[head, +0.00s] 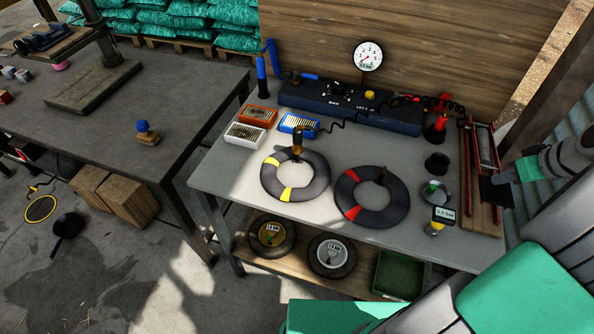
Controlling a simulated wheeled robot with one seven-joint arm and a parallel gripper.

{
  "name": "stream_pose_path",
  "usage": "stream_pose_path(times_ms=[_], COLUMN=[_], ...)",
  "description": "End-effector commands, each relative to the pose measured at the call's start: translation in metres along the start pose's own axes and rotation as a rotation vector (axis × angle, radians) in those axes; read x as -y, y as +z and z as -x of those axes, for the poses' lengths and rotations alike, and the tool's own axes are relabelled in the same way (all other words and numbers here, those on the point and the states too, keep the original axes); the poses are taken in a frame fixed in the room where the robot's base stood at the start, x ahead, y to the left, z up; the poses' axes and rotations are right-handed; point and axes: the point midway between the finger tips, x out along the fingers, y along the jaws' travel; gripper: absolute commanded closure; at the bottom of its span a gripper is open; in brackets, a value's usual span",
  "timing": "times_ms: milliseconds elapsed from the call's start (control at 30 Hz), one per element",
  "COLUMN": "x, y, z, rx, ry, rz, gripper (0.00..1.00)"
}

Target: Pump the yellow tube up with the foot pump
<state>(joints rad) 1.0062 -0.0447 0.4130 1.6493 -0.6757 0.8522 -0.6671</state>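The tube with yellow bands (318,187) lies flat on the grey workbench. A brown and black fitting (297,142) stands at its back edge, and a thin black hose runs from near it towards the dark blue console. On the floor at the left are a yellow-rimmed disc (41,209) and a black pan-shaped object (67,225); I cannot tell whether either is the foot pump. My gripper (494,190) is at the right edge of the bench, above the wooden board, well apart from the yellow tube. Its fingers are small and dark, and their opening is unclear.
A tube with red bands (352,212) lies right of the yellow one. Behind are the console (352,110) and a round gauge (368,56). A small display (444,214) appears to read 0.0 bar. A lower shelf (300,270) holds two wheels and a green tray (399,273).

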Motion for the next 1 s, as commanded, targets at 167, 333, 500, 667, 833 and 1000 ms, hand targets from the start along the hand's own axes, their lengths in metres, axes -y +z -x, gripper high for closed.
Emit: stream_pose_path(times_ms=[167,333,500,667,833,1000], x=[-0.002,-0.005,-0.007,-0.01,-0.011,-0.011], y=[-0.019,-0.035,-0.051,-0.066,-0.071,-0.07], z=[0.03,0.053,0.076,0.098,0.104,0.102], rx=[0.0,0.0,0.0,0.0,0.001,0.0], ry=[0.0,0.0,0.0,0.001,0.0,0.001], rz=[0.001,0.002,0.001,0.002,0.0,0.001], gripper=[1.0,1.0,1.0,1.0,1.0,1.0])
